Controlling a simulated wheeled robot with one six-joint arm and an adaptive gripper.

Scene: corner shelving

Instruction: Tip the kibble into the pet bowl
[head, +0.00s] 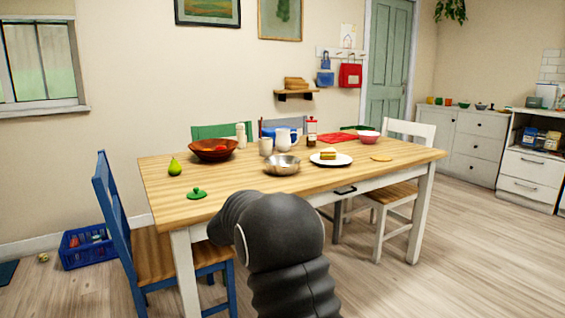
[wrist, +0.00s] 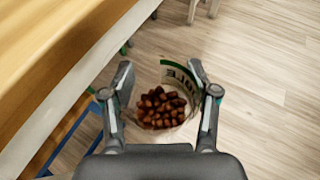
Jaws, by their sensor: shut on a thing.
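In the wrist view my gripper (wrist: 160,72) is shut on an open-topped container (wrist: 177,75) with dark lettering on its pale inner wall. Brown kibble (wrist: 160,107) lies inside it, and I see down into its mouth. The container is beside the table edge, with floor behind it in the picture. In the head view my dark arm hides the gripper and container. A shiny steel bowl (head: 282,165) stands upright on the table; I cannot tell whether it is the pet bowl.
A blue chair (head: 112,210) stands at left. Floor at right is clear.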

